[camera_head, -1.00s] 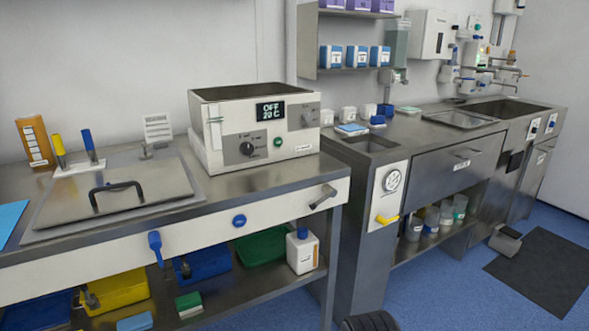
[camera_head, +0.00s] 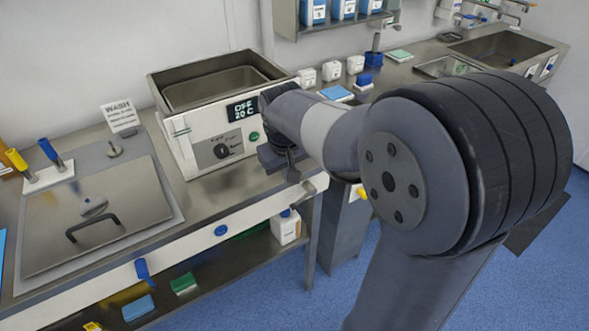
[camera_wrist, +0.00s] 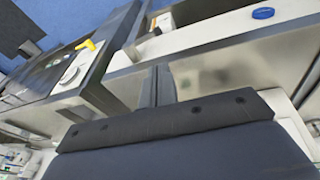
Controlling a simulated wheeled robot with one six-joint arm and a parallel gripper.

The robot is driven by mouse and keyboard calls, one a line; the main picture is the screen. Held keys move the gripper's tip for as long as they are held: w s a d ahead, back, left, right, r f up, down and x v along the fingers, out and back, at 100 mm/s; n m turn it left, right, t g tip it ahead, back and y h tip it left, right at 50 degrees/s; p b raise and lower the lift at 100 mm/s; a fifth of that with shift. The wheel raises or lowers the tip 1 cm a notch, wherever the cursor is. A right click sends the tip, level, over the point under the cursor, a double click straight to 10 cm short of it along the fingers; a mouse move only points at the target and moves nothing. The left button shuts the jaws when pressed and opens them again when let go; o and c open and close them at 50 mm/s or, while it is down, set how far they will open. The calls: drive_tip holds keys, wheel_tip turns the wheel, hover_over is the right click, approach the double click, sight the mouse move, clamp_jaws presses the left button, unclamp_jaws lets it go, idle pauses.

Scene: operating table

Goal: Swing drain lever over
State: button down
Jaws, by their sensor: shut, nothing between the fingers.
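A short grey metal lever (camera_head: 309,188) is on the right end of the white front panel, below the water bath; I take it for the drain lever, but its label is unreadable. My gripper (camera_head: 293,176) points down just left of it and slightly above, at the bench's front edge. In the wrist view the gripper's two fingers (camera_wrist: 157,75) are together with nothing between them. A small metal piece (camera_wrist: 150,26) past the fingertips there may be the lever. I cannot tell whether fingers and lever touch.
The white water bath (camera_head: 215,142) with an OFF 20 C display stands behind my gripper. A blue lever (camera_head: 142,269) and blue knob (camera_head: 221,230) are on the panel's left part. A yellow lever (camera_wrist: 87,45) shows on the neighbouring cabinet. A steel lid (camera_head: 90,215) lies at left.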

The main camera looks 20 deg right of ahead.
hover_over(295, 204)
drive_tip(key=a, duration=0.2)
wheel_tip(295, 204, down, 9)
drive_tip(key=shift+d+r, duration=0.1)
drive_tip(key=shift+d, duration=0.05)
drive_tip(key=f, duration=0.1)
drive_tip(key=d+f, duration=0.1)
drive_tip(key=f, duration=0.1)
drive_tip(key=shift+d, duration=0.2)
drive_tip(key=shift+d+f, duration=0.15)
drive_tip(key=shift+f, duration=0.3)
